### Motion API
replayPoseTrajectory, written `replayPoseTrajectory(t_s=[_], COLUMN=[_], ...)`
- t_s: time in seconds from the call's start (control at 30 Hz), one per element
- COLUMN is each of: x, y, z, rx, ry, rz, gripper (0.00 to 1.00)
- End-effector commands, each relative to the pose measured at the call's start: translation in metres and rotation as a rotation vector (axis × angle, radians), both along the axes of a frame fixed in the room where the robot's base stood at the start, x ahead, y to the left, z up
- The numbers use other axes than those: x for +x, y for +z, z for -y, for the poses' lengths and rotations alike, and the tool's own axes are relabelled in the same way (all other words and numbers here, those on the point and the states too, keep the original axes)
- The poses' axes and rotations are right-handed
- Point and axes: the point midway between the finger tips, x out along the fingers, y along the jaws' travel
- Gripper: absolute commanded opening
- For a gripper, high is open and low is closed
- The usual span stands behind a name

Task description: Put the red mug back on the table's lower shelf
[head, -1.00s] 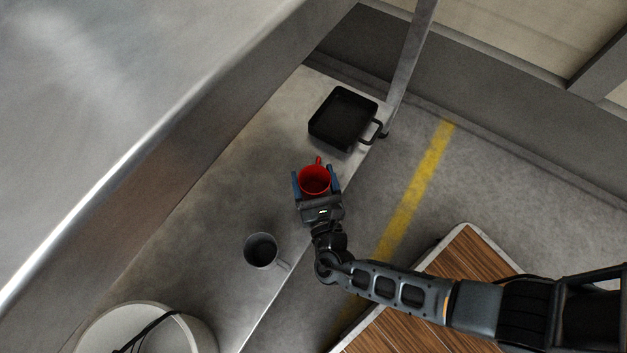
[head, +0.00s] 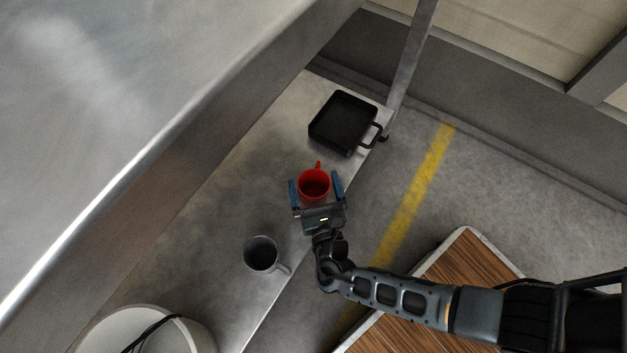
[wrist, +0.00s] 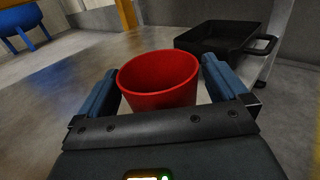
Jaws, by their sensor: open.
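The red mug (head: 314,187) stands upright on the table's lower shelf (head: 215,215), its handle pointing away from my gripper. My gripper (head: 316,188) is open, with one blue finger on each side of the mug. In the wrist view the mug (wrist: 160,82) sits between the fingers (wrist: 160,92), with a visible gap at the right finger and a narrower one at the left. The mug's base is hidden behind the gripper body in the wrist view.
A black square pan (head: 343,122) is on the shelf beyond the mug. A grey mug (head: 261,253) and a large pale round container (head: 143,318) are nearer. The upper tabletop edge (head: 160,150) overhangs at left. A wood-topped surface (head: 440,300) lies under my arm.

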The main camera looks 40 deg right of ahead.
Motion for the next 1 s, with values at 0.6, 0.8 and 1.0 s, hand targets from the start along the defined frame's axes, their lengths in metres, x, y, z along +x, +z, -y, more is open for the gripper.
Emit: replayPoseTrajectory(t_s=[0.6, 0.8, 1.0], x=[-0.093, -0.099, -0.102], y=[0.001, 0.0, -0.003], z=[-0.048, -0.051, -0.046], rx=[-0.001, 0.0, 0.02], ry=[0.002, 0.001, -0.009], rz=[0.0, -0.001, -0.012], gripper=[1.0, 1.0, 1.0])
